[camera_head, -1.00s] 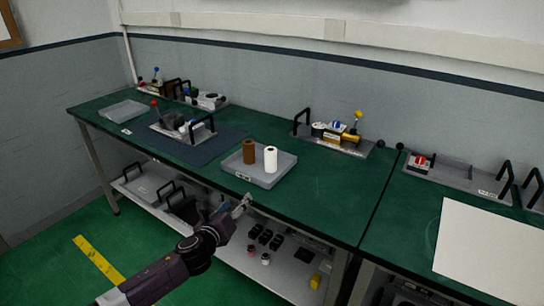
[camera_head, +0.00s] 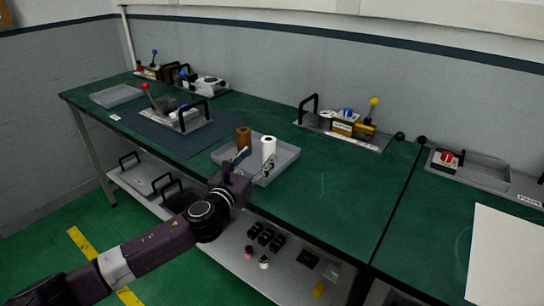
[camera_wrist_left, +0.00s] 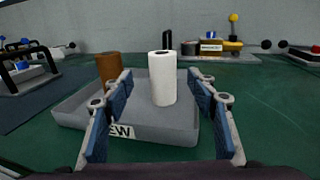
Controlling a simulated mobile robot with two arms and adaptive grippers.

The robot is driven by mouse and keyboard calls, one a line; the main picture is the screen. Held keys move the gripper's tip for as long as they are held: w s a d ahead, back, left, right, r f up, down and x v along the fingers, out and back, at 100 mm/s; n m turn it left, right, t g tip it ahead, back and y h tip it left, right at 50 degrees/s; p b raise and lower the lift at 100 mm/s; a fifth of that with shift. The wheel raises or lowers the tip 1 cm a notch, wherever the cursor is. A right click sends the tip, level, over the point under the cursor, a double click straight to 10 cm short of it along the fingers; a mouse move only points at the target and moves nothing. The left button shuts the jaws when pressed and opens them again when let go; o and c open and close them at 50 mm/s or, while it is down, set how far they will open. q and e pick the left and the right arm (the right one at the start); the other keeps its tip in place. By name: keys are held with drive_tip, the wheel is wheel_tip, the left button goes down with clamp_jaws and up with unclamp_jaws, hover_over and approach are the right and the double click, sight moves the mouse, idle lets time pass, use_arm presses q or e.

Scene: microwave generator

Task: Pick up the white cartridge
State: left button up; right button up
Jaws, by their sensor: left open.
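The white cartridge (camera_head: 268,149) stands upright in a grey tray (camera_head: 285,163) on the green table, to the right of a brown cartridge (camera_head: 243,139). In the left wrist view the white cartridge (camera_wrist_left: 162,78) stands ahead, between the lines of my two fingers, with the brown cartridge (camera_wrist_left: 109,67) to its left. My left gripper (camera_head: 256,163) is open and empty at the tray's near edge. In the left wrist view its blue-padded fingers (camera_wrist_left: 161,106) are spread on both sides of the white cartridge, which looks a little beyond the tips. My right gripper is not in view.
Behind the tray stands a grey fixture (camera_head: 343,130) with yellow and blue parts and a black handle. Another fixture sits on a dark mat (camera_head: 165,130) to the left. The table right of the tray is clear. A lower shelf (camera_head: 230,256) holds small black parts.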

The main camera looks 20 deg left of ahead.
sight(265, 147)
use_arm(q)
drive_tip(key=shift+w+d+r, duration=0.1)
drive_tip(key=shift+w+d, duration=0.05)
drive_tip(key=shift+w, duration=0.55)
drive_tip(key=shift+w+d+r, duration=0.1)
drive_tip(key=shift+w, duration=0.6)
drive_tip(key=shift+w+d+p, duration=0.15)
drive_tip(key=shift+w+d, duration=0.05)
drive_tip(key=shift+w, duration=1)
drive_tip(key=shift+w+d+p, duration=0.15)
drive_tip(key=shift+w+d, duration=0.05)
drive_tip(key=shift+w, duration=0.95)
drive_tip(key=shift+c, duration=0.5)
drive_tip(key=c, duration=1.2)
drive_tip(key=shift+r, duration=0.1)
